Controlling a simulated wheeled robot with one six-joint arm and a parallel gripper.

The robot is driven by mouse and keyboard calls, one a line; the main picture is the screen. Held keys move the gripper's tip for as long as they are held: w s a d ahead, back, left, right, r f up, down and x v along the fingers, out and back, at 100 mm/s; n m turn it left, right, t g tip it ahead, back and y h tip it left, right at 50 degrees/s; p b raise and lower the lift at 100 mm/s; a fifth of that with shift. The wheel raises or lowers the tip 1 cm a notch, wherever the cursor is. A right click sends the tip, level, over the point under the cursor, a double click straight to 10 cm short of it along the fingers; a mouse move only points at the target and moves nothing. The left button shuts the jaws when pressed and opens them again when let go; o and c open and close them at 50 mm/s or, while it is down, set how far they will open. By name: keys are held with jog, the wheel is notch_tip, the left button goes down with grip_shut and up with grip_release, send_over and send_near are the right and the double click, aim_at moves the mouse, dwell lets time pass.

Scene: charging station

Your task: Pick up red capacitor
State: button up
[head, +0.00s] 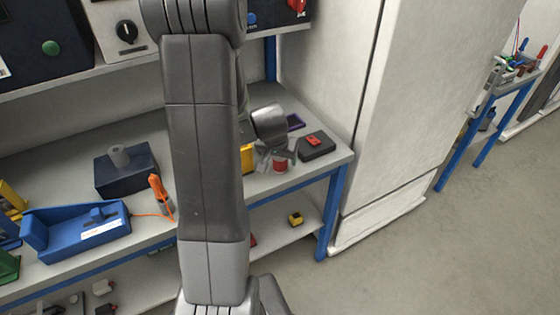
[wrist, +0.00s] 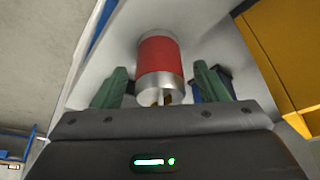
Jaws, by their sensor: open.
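The red capacitor (wrist: 160,62) is a red cylinder with silver end bands and small terminals on its near end. In the wrist view it sits ahead of my open gripper (wrist: 160,90), centred between the two green fingertips. I cannot tell whether the fingers touch it. In the head view the capacitor (head: 280,163) stands near the right end of the workbench. My gripper (head: 275,152) is beside it there, partly hidden by my arm.
A black box with a red top (head: 316,145) sits right of the capacitor on the bench. A yellow object (head: 247,157) is close on the other side and shows large in the wrist view (wrist: 285,50). A white cabinet (head: 400,100) stands beyond the bench end.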

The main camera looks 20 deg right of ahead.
jog(key=shift+x, duration=0.9)
